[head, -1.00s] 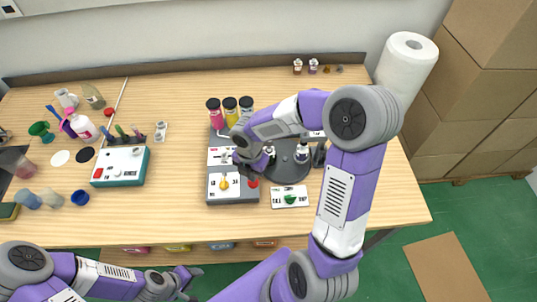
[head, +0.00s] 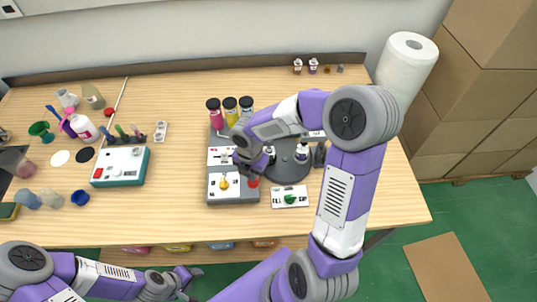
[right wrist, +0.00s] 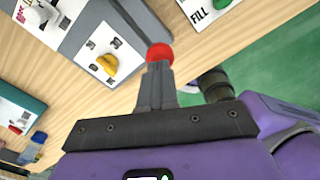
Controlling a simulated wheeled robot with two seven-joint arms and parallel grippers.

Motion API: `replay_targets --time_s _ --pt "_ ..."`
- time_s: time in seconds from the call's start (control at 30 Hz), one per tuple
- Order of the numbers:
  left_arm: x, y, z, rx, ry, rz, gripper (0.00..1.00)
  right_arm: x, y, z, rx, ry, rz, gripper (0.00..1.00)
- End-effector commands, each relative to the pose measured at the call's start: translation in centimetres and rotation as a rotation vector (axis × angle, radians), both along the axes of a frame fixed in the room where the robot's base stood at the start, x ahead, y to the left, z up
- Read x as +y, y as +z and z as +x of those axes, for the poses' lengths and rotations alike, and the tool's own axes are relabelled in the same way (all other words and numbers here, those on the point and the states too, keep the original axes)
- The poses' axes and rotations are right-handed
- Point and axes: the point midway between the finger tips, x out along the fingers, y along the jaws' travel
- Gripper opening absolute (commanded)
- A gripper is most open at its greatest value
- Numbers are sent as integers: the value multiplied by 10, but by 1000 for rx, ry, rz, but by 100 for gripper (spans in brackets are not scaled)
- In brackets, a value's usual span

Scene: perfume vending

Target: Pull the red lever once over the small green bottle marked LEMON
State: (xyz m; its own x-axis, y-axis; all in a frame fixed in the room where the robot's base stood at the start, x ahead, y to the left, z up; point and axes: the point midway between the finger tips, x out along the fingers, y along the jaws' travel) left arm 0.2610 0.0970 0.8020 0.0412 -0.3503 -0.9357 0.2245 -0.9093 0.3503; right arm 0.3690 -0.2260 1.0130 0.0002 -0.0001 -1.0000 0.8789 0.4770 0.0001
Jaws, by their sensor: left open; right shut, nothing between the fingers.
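The red lever's round knob (head: 253,183) shows at the right edge of the grey dispenser (head: 232,197). In the right wrist view the red knob (right wrist: 160,53) is right at the tips of my right gripper (right wrist: 158,68); I cannot tell whether they touch. In the head view my right gripper (head: 250,171) is shut, with nothing held, just above the knob. My left gripper (head: 188,277) is open and empty, in front of the table's edge. I cannot make out a green bottle marked LEMON; my right arm covers part of the dispenser and the round dark platform (head: 290,172).
A small bottle (head: 302,152) stands on the platform. A white card with a green button (head: 290,199) lies right of the knob. Pink, yellow and blue containers (head: 230,108) stand behind the dispenser. A teal-edged box (head: 120,165) is at left. Bare table lies between.

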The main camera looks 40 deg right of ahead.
Motion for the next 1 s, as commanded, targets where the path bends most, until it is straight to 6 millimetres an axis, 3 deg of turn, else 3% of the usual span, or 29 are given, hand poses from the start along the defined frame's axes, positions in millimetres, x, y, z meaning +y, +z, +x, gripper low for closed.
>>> replay_targets --time_s 1.0 --pt "0 -31 0 0 0 0 52 0 -41 0 0 0 0 0"
